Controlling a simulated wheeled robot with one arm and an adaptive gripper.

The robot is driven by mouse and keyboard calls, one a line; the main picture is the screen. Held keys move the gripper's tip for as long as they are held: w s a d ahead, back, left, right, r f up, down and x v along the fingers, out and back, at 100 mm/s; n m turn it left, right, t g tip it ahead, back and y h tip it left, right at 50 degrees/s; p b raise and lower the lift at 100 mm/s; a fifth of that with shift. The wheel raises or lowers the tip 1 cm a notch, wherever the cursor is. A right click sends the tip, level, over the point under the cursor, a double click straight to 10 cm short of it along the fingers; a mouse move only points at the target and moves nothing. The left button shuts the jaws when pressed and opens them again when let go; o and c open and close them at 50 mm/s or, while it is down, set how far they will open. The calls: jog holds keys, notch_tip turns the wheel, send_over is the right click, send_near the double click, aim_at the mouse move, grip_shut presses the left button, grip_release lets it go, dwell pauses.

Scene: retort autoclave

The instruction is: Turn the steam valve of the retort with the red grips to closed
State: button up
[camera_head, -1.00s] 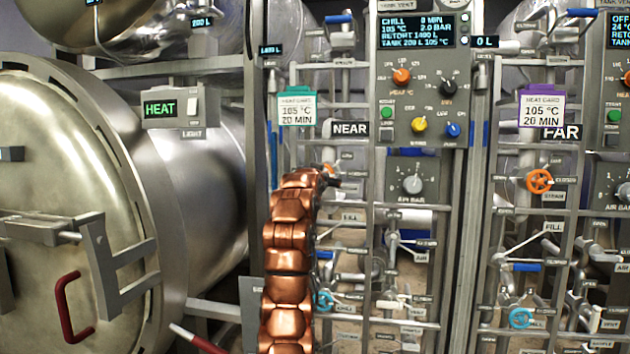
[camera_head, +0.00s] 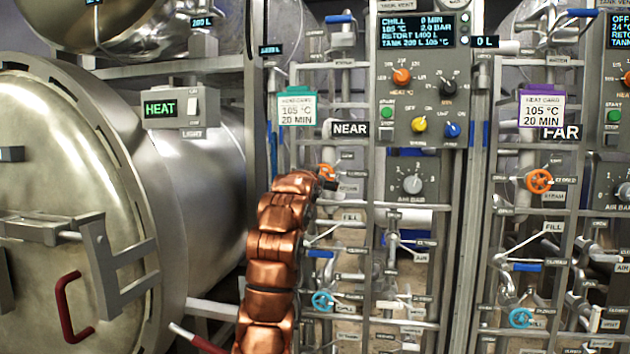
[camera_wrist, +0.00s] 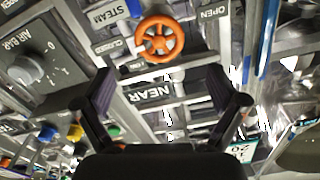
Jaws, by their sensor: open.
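The retort (camera_head: 200,210) with a red grip (camera_head: 68,305) on its door stands at the left in the head view. The orange steam handwheel (camera_head: 326,171) of the NEAR panel shows just beyond the end of my copper arm. In the wrist view the orange handwheel (camera_wrist: 160,38) sits at the top centre, with STEAM, CLOSED and OPEN plates around it. My gripper (camera_wrist: 155,85) is open and empty, its dark fingers apart and below the wheel in the picture, not around it. In the head view the gripper is small and mostly hidden by the arm.
The FAR panel has a similar orange wheel (camera_head: 539,181). A blue handwheel (camera_head: 322,301) sits low on the NEAR panel beside my arm. The air dial (camera_head: 412,183) and upright frame rails are close by. Pipes and label plates crowd the area.

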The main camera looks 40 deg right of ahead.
jog(key=shift+v, duration=1.35)
